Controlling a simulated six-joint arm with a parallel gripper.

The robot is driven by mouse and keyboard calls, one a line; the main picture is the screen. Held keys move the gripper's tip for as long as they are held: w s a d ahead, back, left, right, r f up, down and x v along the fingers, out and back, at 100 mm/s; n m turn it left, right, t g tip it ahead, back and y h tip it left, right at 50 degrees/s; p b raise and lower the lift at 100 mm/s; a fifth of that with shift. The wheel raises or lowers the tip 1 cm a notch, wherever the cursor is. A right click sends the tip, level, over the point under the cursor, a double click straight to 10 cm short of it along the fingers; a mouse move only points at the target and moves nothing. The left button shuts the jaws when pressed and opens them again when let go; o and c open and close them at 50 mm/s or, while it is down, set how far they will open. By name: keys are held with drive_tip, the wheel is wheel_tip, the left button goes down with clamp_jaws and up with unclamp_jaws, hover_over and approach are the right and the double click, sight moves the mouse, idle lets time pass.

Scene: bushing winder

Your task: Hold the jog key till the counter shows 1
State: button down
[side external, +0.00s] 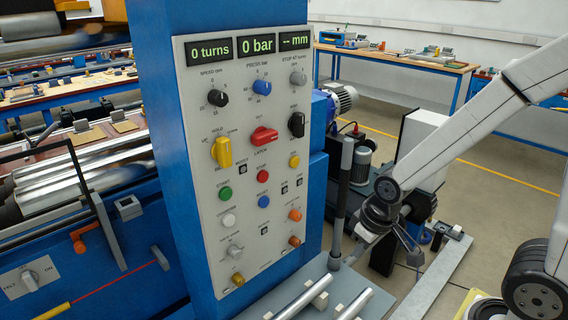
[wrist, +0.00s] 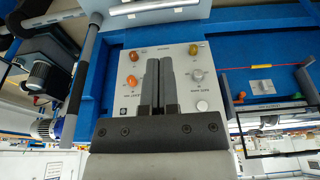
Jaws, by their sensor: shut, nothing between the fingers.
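The counter display (side external: 208,50) at the top left of the grey control panel (side external: 205,130) reads "0 turns". The panel carries a green button (side external: 225,194), a red button (side external: 262,177), a yellow button (side external: 294,160), a white button (side external: 228,220) and a blue button (side external: 263,201). The small labels are too blurred for me to tell which is the jog key. My gripper (wrist: 160,60) is shut and empty. In the wrist view its fingers overlap the lower panel, between the orange knobs (wrist: 131,80) and the grey knob (wrist: 196,74). In the side view it is right of the panel, apart from it.
The other displays read "0 bar" (side external: 257,45) and "-- mm" (side external: 295,40). A dark upright post (side external: 342,190) stands between panel and arm. Metal bars (side external: 302,300) lie below the panel.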

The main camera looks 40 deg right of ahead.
sight(295, 162)
idle(0.5)
drive_tip(key=w+d+r+n+t+h, duration=0.1)
drive_tip(key=w+d+n+t, duration=0.2)
drive_tip(key=w, duration=0.7)
drive_tip(key=w+d+r+n+t, duration=0.1)
drive_tip(key=w+d+n+t, duration=0.2)
drive_tip(key=w+d+n, duration=0.4)
drive_tip(key=w+d, duration=0.3)
drive_tip(key=shift+d+h, duration=0.35)
drive_tip(key=shift+h, duration=0.05)
drive_tip(key=shift+w, duration=0.1)
drive_tip(key=w, duration=0.8)
drive_tip(key=shift+w, duration=0.3)
drive_tip(key=shift+w, duration=0.45)
idle(3.5)
